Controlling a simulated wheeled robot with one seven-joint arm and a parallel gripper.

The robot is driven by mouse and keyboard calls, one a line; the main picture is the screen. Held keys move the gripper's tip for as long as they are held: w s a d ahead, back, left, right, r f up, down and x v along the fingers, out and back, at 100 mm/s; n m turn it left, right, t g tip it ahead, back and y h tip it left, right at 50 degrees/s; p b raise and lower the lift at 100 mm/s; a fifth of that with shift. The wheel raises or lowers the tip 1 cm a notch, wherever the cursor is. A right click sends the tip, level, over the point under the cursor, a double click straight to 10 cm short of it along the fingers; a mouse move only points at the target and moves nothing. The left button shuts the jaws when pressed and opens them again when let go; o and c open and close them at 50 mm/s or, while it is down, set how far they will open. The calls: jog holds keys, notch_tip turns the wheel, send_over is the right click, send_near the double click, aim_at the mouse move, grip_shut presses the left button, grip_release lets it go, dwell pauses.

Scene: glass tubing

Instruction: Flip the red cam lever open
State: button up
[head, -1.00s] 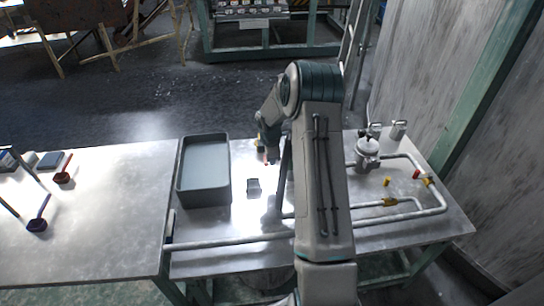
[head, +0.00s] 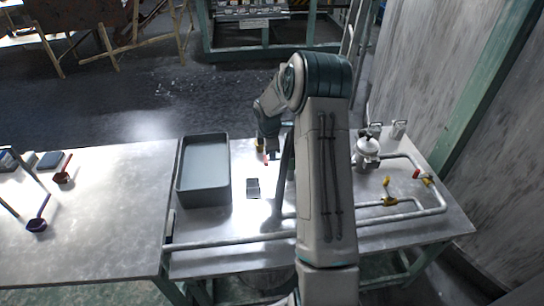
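A small red piece (head: 266,157) stands upright just below the end of my arm, near the back edge of the metal table; it is too small to tell its lever position. Another small red piece (head: 415,174) sits by the brass fitting on the right pipe run. I cannot tell for sure which one is the red cam lever. My gripper (head: 268,148) is at the back of the table, right by the first red piece. Its fingers are too small and partly hidden to tell open from shut, or whether they touch the red piece.
A grey tray (head: 228,190) stands left of my arm, with a small dark block (head: 253,188) beside it. Grey pipes (head: 440,204) with a yellow-handled valve (head: 389,195) and a lidded metal pot (head: 367,152) are at right. My arm hides the table's middle.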

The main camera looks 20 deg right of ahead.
jog(key=v, duration=0.9)
jog(key=shift+r, duration=0.3)
